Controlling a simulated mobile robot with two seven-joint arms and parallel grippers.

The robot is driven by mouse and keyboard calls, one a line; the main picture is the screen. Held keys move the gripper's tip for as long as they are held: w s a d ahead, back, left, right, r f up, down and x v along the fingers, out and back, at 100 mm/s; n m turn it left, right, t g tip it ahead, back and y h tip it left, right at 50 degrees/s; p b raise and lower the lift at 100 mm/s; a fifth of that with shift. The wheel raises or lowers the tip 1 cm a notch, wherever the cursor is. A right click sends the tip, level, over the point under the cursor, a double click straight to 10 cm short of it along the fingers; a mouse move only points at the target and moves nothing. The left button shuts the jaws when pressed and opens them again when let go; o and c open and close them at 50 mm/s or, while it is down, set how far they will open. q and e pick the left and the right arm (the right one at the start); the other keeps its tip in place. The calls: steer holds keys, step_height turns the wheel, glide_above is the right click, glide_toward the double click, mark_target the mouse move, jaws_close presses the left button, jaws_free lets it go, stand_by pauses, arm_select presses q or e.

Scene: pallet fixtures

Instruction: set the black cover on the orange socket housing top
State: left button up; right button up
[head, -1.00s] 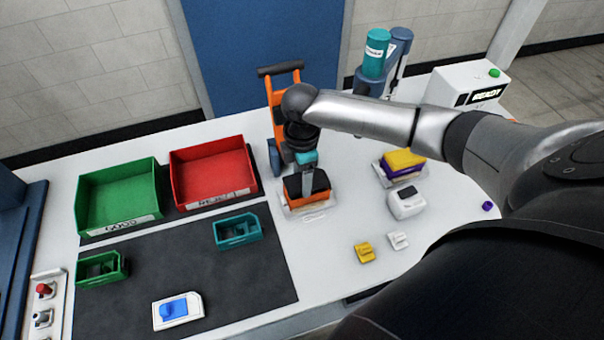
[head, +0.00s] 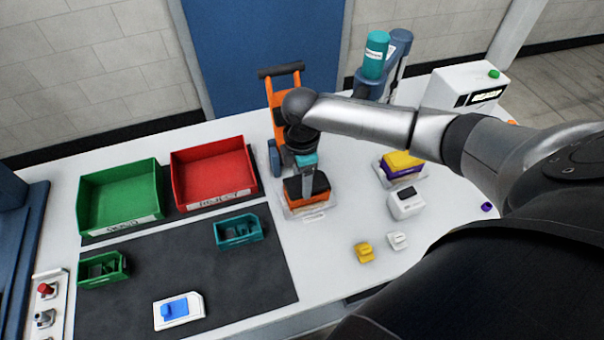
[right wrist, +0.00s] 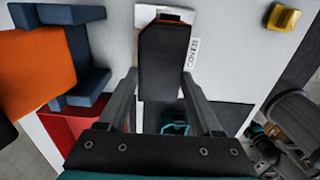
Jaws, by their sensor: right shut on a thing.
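The orange socket housing (head: 310,199) stands on a pale plate on the white table, right of the red bin. The black cover (head: 320,183) is over its top. I cannot tell whether it rests fully on the housing. My right gripper (head: 307,178) points down from above, shut on the cover. In the right wrist view the cover (right wrist: 165,60) lies between the two fingertips (right wrist: 160,85), and it hides most of the housing. A thin orange strip of the housing (right wrist: 176,14) shows past its far end. My left gripper is not in view.
A red bin (head: 250,160) and a green bin (head: 83,205) stand to the left. An orange hand truck (head: 276,98) is close behind the housing. A yellow and purple block (head: 402,161) and a white device (head: 405,204) stand to the right.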

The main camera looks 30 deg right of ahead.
steer(key=shift+f, duration=0.6)
stand_by(0.4)
steer(key=o, duration=1.4)
steer(key=shift+r, duration=0.1)
step_height(320, 180, up, 15)
steer(key=shift+p, duration=0.35)
steer(key=shift+s, duration=0.1)
